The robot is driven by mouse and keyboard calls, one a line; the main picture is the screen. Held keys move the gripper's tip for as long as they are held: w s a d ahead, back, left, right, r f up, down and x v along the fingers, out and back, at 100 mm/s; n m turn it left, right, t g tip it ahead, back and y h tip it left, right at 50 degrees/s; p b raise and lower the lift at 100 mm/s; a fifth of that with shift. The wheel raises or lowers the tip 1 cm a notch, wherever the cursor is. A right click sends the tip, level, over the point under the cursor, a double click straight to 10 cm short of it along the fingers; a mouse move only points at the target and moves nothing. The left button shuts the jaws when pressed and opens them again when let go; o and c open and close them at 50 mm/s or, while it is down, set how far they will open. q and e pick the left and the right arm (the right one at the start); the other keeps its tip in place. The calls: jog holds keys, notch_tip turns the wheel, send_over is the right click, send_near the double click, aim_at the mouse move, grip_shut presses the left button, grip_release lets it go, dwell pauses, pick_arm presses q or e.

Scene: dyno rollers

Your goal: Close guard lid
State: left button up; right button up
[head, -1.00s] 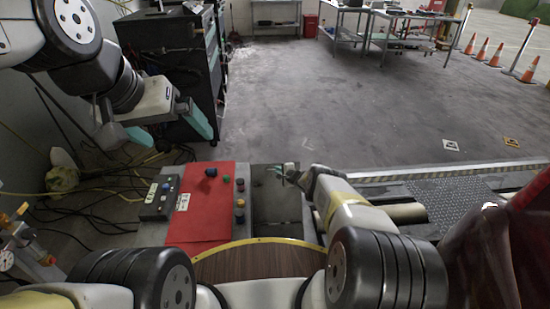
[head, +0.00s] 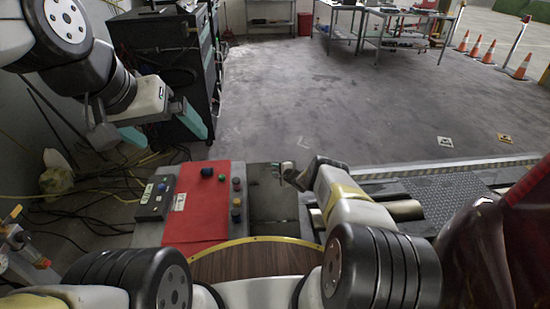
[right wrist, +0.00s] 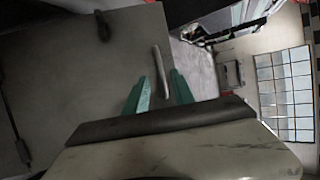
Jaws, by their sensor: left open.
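A grey flat panel (right wrist: 75,75) fills the left of the right wrist view and looks like the guard lid. A pale bar handle (right wrist: 157,60) runs along it, and dark hinge-like fittings sit further left. My right gripper (right wrist: 159,84) is open, with its teal fingers apart and the handle's near end between or just beyond their tips; contact cannot be told. In the head view my right gripper (head: 281,170) is over the grey box (head: 268,205) beside the red panel, and the lid's angle is unclear there. My left gripper (head: 162,121) is open and empty, high at the left.
The red control panel (head: 200,215) with buttons and a dark switch box (head: 157,197) lie left of the grey box. A black cabinet (head: 165,65) stands behind my left gripper. Rollers and a treadplate (head: 450,190) lie to the right. Open floor is beyond.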

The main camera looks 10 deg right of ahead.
jog(key=v, duration=0.6)
jog(key=shift+s+r, duration=0.25)
jog(key=shift+s, duration=0.05)
jog(key=shift+a, duration=0.1)
